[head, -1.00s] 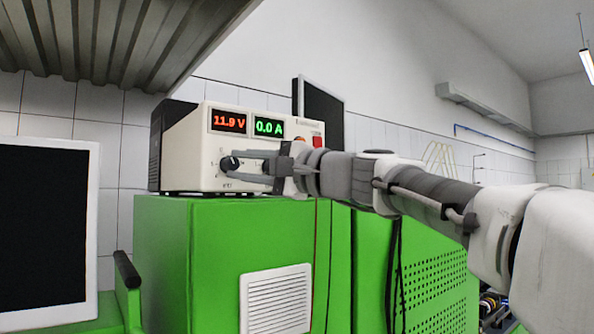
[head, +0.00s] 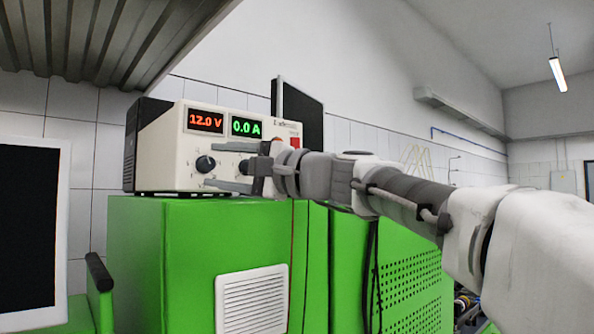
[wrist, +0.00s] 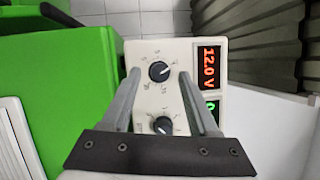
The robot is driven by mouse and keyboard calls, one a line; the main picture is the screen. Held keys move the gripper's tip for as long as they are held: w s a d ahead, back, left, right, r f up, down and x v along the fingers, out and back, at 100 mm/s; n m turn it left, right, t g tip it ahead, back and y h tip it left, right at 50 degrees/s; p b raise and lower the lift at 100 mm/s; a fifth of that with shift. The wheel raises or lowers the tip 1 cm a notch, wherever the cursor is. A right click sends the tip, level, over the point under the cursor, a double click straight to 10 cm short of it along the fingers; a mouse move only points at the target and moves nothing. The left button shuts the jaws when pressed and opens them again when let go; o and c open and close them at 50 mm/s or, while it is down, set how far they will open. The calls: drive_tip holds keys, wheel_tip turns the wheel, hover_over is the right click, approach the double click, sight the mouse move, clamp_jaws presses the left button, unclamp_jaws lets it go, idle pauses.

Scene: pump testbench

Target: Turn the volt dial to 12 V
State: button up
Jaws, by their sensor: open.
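The cream power supply (head: 165,155) stands on the green cabinet, its red display (head: 206,121) reading 12.0 V and its green display (head: 246,127) reading 0.0 A. The dark volt dial (head: 205,164) is on the front panel below the red display. In the wrist view this dial (wrist: 159,71) lies between the two fingertips, with a visible gap on each side. My gripper (head: 217,168) is open and touches nothing that I can see. A second dark dial (wrist: 163,125) lies nearer the gripper's palm in the wrist view; the gripper mostly hides it in the head view.
The green cabinet (head: 190,260) with a white vent (head: 252,300) is below the arm. A corrugated shelf (head: 110,35) hangs above left. A dark monitor (head: 302,110) is behind the supply, and a white-framed screen (head: 30,225) is at the left.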

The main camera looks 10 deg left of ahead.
drive_tip(key=b+v, duration=0.2)
drive_tip(key=v, duration=1.4)
drive_tip(key=shift+s+d, duration=0.25)
drive_tip(key=shift+d, duration=0.1)
drive_tip(key=s+d+f+h+p, duration=0.1)
drive_tip(key=s+d+f+h, duration=0.15)
drive_tip(key=f, duration=0.45)
drive_tip(key=s+d+f+h+p, duration=0.1)
drive_tip(key=f+h, duration=0.3)
drive_tip(key=f, duration=0.3)
drive_tip(key=s+d+f+h+p, duration=0.1)
drive_tip(key=s+d+f+h, duration=0.15)
drive_tip(key=f, duration=0.35)
drive_tip(key=s+d+f+n+h+p, duration=0.1)
drive_tip(key=s+d+f+n+h, duration=0.1)
drive_tip(key=s+d+f+h, duration=0.2)
drive_tip(key=s+d+f+n+h+p, duration=0.2)
drive_tip(key=s+d+f+h, duration=0.3)
drive_tip(key=d+f, duration=0.5)
wheel_tip(320, 180, down, 3)
drive_tip(key=shift+s+n+h, duration=0.2)
drive_tip(key=shift+n+h, duration=0.1)
drive_tip(key=shift+n, duration=0.1)
drive_tip(key=shift+d, duration=0.1)
